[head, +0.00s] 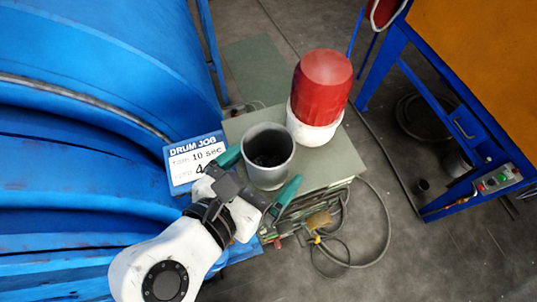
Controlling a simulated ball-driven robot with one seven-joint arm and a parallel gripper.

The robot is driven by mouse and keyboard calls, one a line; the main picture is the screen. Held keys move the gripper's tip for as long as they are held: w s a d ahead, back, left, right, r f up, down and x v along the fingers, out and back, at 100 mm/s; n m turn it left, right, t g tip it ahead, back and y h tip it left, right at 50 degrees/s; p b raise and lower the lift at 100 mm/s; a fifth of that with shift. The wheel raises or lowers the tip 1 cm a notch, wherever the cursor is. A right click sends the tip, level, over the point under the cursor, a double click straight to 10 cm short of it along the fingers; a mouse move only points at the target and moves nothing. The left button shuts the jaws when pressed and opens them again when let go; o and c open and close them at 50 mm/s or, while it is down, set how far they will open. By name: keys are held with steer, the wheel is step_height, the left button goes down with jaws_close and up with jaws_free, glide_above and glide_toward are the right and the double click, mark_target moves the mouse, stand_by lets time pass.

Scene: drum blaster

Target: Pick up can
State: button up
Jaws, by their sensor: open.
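A grey, open-topped can (267,156) with a dark inside stands upright on a small greenish table (331,165). My gripper (258,172) is open, with its two green fingers spread on either side of the can, one at its left and one at its lower right. Whether the fingers touch the can I cannot tell. The can's lower part is partly hidden behind the gripper.
A red-topped white container (320,90) stands close behind the can at the right. A "DRUM JOB" sign (195,160) and a large blue drum machine (90,100) are at the left. Cables (350,258) lie on the floor below. A blue-framed orange machine (480,60) stands at the right.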

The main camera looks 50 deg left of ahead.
steer(key=shift+x, duration=0.95)
steer(key=c, duration=1.2)
